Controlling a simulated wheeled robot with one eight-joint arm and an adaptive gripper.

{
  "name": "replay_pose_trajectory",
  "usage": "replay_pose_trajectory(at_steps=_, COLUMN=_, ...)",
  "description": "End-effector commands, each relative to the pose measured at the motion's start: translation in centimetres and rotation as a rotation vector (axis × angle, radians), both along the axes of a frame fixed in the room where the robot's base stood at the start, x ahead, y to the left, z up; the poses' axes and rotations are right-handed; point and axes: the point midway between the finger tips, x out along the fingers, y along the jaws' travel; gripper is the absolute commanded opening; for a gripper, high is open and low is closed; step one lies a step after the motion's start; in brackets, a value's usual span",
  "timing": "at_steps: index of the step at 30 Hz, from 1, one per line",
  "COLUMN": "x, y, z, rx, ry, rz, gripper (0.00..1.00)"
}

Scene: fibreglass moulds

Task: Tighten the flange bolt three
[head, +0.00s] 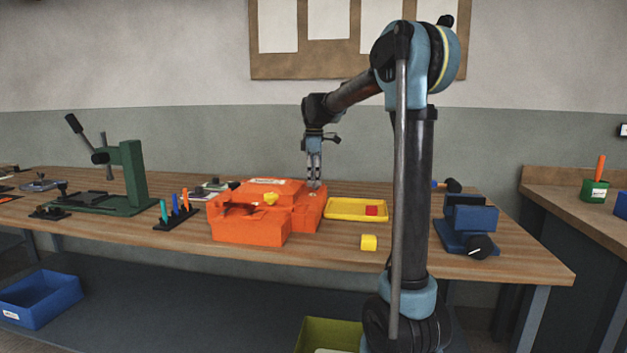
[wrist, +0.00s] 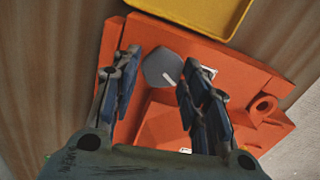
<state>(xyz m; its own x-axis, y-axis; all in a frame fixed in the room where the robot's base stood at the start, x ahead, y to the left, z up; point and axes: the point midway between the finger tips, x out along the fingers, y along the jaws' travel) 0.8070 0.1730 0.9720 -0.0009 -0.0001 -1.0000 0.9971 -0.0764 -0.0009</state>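The orange mould (head: 247,232) sits on the wooden bench, and its flange (wrist: 258,75) fills much of the wrist view. A grey hexagonal bolt head (wrist: 161,70) with a white mark stands on the flange. No number is readable on it. My gripper (head: 314,182) points down over the mould's right rear part. In the wrist view my gripper (wrist: 160,72) is open, with one finger on each side of the bolt head. A gap shows on the left; the right finger is close to it. I cannot tell whether the fingertips are level with it.
A green press (head: 130,175) and a tool rack (head: 175,220) stand left; a blue vise (head: 465,225) stands right.

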Motion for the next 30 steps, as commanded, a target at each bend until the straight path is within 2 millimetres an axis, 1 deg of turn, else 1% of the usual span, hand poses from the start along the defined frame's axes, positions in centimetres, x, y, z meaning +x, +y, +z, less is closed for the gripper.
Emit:
replay_pose_trajectory(at_steps=1, x=0.01, y=0.0, z=0.01, rx=0.0, ry=0.0, rz=0.0, gripper=0.21)
replay_pose_trajectory(at_steps=2, x=0.01, y=0.0, z=0.01, rx=0.0, ry=0.0, rz=0.0, gripper=0.14)
replay_pose_trajectory(at_steps=3, x=0.03, y=0.0, z=0.01, rx=0.0, ry=-0.001, rz=0.0, gripper=0.13)
replay_pose_trajectory(at_steps=10, x=0.11, y=-0.01, z=0.03, rx=0.0, ry=-0.002, rz=-0.029, gripper=0.13)
replay_pose_trajectory(at_steps=21, x=0.35, y=-0.06, z=0.06, rx=0.0, ry=-0.003, rz=-0.322, gripper=0.13)
replay_pose_trajectory(at_steps=25, x=0.41, y=-0.06, z=0.07, rx=0.0, ry=-0.004, rz=-0.387, gripper=0.13)
replay_pose_trajectory(at_steps=30, x=0.46, y=-0.08, z=0.09, rx=0.0, ry=-0.005, rz=-0.413, gripper=0.13)
